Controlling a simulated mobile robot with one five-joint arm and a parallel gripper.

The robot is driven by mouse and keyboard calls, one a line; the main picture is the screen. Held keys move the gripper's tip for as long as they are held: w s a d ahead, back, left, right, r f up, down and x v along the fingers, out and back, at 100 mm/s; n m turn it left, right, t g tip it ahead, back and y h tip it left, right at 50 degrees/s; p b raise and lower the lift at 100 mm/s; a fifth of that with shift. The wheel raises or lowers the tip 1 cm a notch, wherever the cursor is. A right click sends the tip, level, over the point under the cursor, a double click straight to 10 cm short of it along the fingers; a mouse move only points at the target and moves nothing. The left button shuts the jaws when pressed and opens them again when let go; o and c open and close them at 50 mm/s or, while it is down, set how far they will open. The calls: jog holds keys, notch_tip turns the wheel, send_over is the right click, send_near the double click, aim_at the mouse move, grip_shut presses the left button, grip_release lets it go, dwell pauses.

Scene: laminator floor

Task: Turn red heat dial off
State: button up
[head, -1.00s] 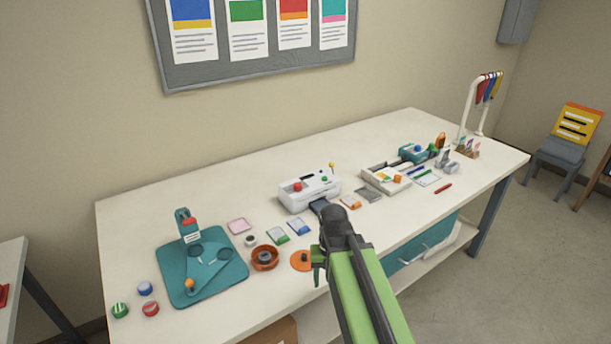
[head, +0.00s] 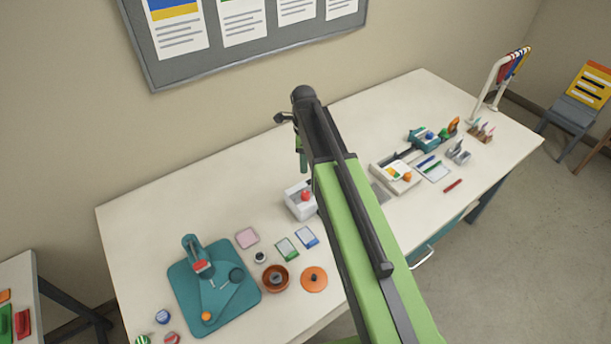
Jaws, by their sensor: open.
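The white laminator (head: 297,207) stands on the table near the middle, with its right part hidden behind my arm. The red heat dial (head: 306,196) shows on its top, close to the arm's left edge. Its pointer angle is too small to read. My gripper (head: 301,157) is open and empty. It appears above the laminator in the picture, apart from the dial, with its fingers pointing down. The fingers are small and partly hidden by the arm.
A teal board with a stand (head: 185,302), an orange disc (head: 314,279), a brown ring (head: 275,278) and small cards lie on the table (head: 150,225) at front left. A white tray (head: 396,178) stands right of my arm. A notice board (head: 270,50) hangs behind.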

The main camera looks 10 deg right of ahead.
aim_at(305, 193)
jog(key=f+b, duration=0.8)
jog(key=f, duration=0.1)
jog(key=f+b, duration=0.8)
jog(key=b, duration=0.1)
jog(key=shift+d+f+b, duration=0.2)
jog(key=shift+f+b, duration=0.1)
jog(key=shift+f, duration=0.05)
jog(key=shift+r, duration=0.1)
grip_shut()
